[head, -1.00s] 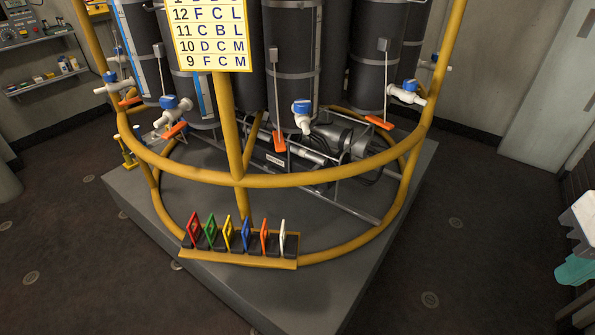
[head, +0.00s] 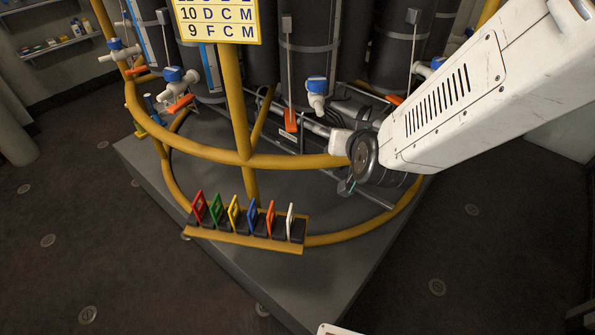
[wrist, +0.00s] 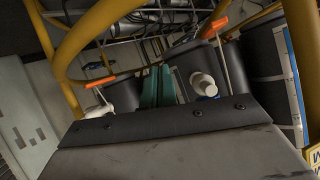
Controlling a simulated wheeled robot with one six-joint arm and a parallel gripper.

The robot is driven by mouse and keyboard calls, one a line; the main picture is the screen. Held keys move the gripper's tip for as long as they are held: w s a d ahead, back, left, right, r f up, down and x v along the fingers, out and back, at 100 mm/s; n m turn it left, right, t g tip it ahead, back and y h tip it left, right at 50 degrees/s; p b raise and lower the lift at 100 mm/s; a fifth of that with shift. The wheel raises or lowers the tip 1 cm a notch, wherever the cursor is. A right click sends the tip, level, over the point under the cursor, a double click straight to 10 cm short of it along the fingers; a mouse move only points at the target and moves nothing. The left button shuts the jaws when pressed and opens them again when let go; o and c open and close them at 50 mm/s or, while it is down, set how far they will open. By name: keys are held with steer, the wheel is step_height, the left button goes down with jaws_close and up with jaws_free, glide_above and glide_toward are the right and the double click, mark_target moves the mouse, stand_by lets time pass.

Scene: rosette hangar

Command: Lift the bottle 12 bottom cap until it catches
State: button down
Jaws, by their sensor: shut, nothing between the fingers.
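Several dark bottles hang in the yellow frame, one at the middle (head: 309,62). White valves with blue knobs (head: 316,93) sit at their lower ends. Orange tabs (head: 290,121) hang on thin rods below or beside them. No number shows on the bottles, so I cannot tell which is bottle 12 or make out its bottom cap. My gripper (head: 346,187) is low at the right front of the frame, near the yellow ring, apart from the bottles. Its teal fingers (wrist: 157,86) are together and empty in the wrist view, between two orange tabs (wrist: 214,28).
A yellow ring rail (head: 200,152) curves around the front, close to my gripper. A rack (head: 245,238) of coloured tags stands on the lower rail. A letter chart (head: 216,22) hangs at the top. Pipes and a motor lie under the bottles. Floor is clear in front.

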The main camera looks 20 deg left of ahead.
steer(key=s+a+f+t, duration=0.2)
steer(key=a+f, duration=0.3)
steer(key=a, duration=0.1)
steer(key=n+t+y, duration=0.2)
steer(key=t, duration=0.1)
glide_toward(292, 129)
step_height(292, 129, down, 3)
steer(key=s, duration=0.2)
steer(key=shift+d+x, duration=0.15)
steer(key=shift+x, duration=2.65)
steer(key=shift+d+x, duration=0.2)
steer(key=shift+x, duration=2.6)
steer(key=shift+w+r, duration=0.15)
steer(key=shift+r, duration=0.15)
steer(key=shift+w+a+r+t, duration=0.1)
steer(key=shift+w+r+t, duration=0.1)
steer(key=shift+r, duration=0.7)
steer(key=shift+w+a+r+t, duration=0.1)
steer(key=shift+w+r, duration=0.05)
steer(key=shift+r, duration=0.7)
steer(key=shift+s+d+f, duration=0.1)
steer(key=shift+f, duration=0.85)
steer(key=shift+s+d+f, duration=0.1)
steer(key=shift+s+f, duration=0.05)
steer(key=shift+f, duration=0.8)
steer(key=shift+s, duration=0.15)
steer(key=v, duration=0.9)
steer(key=shift+s+d, duration=0.15)
steer(key=shift+s, duration=0.2)
